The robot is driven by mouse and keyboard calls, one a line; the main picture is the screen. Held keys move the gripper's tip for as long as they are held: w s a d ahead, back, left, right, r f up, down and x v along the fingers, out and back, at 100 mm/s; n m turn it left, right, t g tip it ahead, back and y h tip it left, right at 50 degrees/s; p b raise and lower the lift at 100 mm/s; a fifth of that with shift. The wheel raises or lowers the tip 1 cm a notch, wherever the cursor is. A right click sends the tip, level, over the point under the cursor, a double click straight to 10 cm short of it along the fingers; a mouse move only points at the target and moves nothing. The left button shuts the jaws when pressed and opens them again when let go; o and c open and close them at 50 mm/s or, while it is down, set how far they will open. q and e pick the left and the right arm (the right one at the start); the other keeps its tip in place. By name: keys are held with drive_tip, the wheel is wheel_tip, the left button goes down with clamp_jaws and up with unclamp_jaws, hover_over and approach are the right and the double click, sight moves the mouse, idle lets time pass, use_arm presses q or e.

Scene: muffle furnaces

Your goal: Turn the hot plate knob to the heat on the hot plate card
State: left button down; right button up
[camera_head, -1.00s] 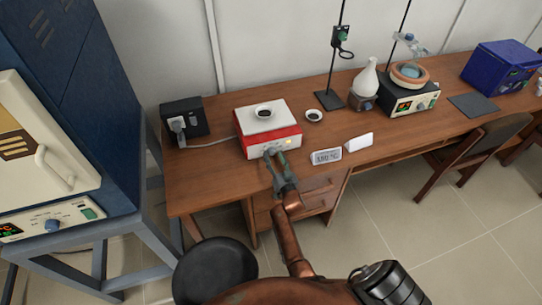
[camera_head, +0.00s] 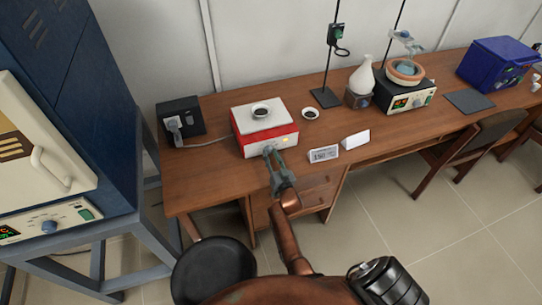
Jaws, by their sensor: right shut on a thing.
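The hot plate (camera_head: 285,133) is a red box with a white top, on the wooden desk. A small white dish with dark contents (camera_head: 261,111) sits on its top. My right gripper (camera_head: 270,154) reaches the lower front face of the hot plate and is shut on its knob; the fingers hide the knob, so its pointer cannot be read. A small yellow light shows on the front panel. The hot plate card (camera_head: 323,154) stands on the desk just right of the gripper; its print is too small to read surely. My left gripper is not in view.
A second small dish (camera_head: 310,114) and a blank white card (camera_head: 356,140) are nearby. A black socket box (camera_head: 181,118) is at left, its cable running to the hot plate. A stand, flask and heating unit (camera_head: 405,98) are farther right. A black stool (camera_head: 213,270) is below.

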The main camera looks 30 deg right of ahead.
drive_tip(key=shift+n, duration=0.6)
drive_tip(key=o, duration=1.1)
drive_tip(key=shift+o, duration=0.2)
drive_tip(key=shift+v, duration=3.8)
